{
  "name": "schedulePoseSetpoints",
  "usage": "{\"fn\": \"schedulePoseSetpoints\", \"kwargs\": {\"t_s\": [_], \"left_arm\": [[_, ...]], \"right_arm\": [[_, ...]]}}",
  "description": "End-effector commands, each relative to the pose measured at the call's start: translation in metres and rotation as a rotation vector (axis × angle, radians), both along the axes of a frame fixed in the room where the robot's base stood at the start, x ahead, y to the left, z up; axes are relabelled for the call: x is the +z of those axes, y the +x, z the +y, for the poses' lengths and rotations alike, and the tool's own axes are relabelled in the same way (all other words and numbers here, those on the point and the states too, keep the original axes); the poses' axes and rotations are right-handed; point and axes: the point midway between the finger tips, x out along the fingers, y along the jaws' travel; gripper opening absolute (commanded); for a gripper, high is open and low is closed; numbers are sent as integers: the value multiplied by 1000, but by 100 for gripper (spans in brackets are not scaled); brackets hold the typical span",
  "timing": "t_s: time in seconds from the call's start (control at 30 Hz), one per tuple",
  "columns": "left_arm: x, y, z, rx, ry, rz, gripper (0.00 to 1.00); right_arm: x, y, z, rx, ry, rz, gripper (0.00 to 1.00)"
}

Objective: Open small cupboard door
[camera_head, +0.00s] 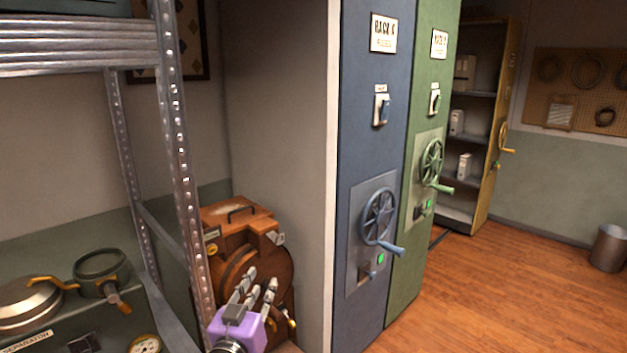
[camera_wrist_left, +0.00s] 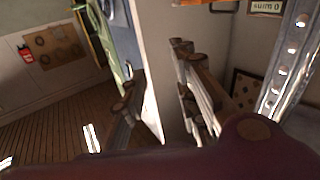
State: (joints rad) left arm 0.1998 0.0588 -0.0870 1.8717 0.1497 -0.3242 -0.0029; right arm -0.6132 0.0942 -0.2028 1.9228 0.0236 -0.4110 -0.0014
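A brown wooden cabinet-like unit (camera_head: 222,217) stands low behind the metal rack post, with a dark handle on top and a large round front. I cannot tell whether this is the small cupboard, and no door edge is clear. My left gripper (camera_head: 257,289), with grey fingers on a purple wrist, is in front of it and hides part of its front. Its fingers are apart and nothing shows between them. In the left wrist view, the gripper (camera_wrist_left: 157,88) is also open, with a pale wall edge beyond. My right gripper is not in view.
A metal shelf post (camera_head: 182,150) stands close left of my left gripper. A pale wall end (camera_head: 305,190) and the blue rack (camera_head: 372,150) with a handwheel (camera_head: 378,217) are on the right. Wooden floor (camera_head: 500,290) is clear at right, with a bin (camera_head: 608,248).

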Motion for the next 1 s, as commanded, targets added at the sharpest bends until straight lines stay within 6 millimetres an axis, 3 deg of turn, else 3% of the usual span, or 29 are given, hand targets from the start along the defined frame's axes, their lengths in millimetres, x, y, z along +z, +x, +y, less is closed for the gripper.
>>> {"fn": "schedulePoseSetpoints", "kwargs": {"t_s": [0.03, 0.2, 0.27, 0.4, 0.5, 0.6, 0.73, 0.77, 0.83, 1.0], "left_arm": [[-39, -19, 8, 12, 27, 71, 27], [-148, -90, 27, 40, 103, 285, 27], [-183, -120, 33, 48, 125, 358, 27], [-253, -201, 47, 64, 156, 516, 27], [-293, -261, 55, 74, 159, 621, 27], [-322, -312, 61, 84, 159, 710, 27], [-342, -357, 69, 99, 158, 785, 27], [-345, -363, 70, 101, 158, 795, 27], [-349, -374, 72, 106, 158, 812, 18], [-351, -378, 72, 107, 158, 819, 0]], "right_arm": [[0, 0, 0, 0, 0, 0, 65], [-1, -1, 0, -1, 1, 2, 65], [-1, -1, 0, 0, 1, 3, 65], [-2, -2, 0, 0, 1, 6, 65], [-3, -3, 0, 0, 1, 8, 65], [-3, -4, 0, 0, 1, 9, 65], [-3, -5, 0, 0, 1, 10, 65], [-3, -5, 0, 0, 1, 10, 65], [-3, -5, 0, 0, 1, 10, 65], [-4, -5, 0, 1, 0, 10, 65]]}}
